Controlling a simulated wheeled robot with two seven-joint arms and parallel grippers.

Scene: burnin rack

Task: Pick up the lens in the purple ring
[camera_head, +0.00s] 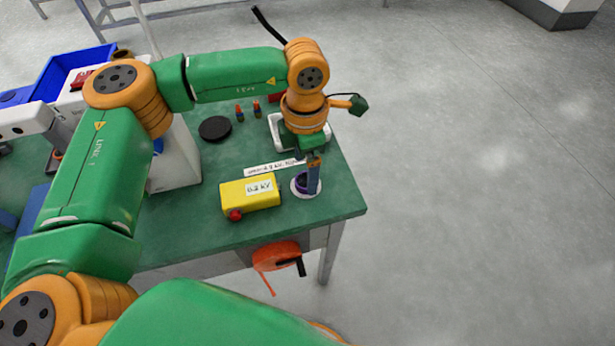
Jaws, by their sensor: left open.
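The purple ring (299,184) sits on a round white base on the green table, near its right edge. A dark centre, likely the lens, shows inside it, but the gripper partly hides it. My left gripper (313,187) points down right over the ring, its fingers at the ring's right side. It is open. I cannot tell whether the fingers touch the lens or ring. My right gripper is not in view.
A yellow box (245,196) with a red button stands left of the ring. Behind are a white label strip (270,169), a black disc (214,129) and a white tray (275,131). An orange-red item (277,254) hangs at the table's front edge (220,243).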

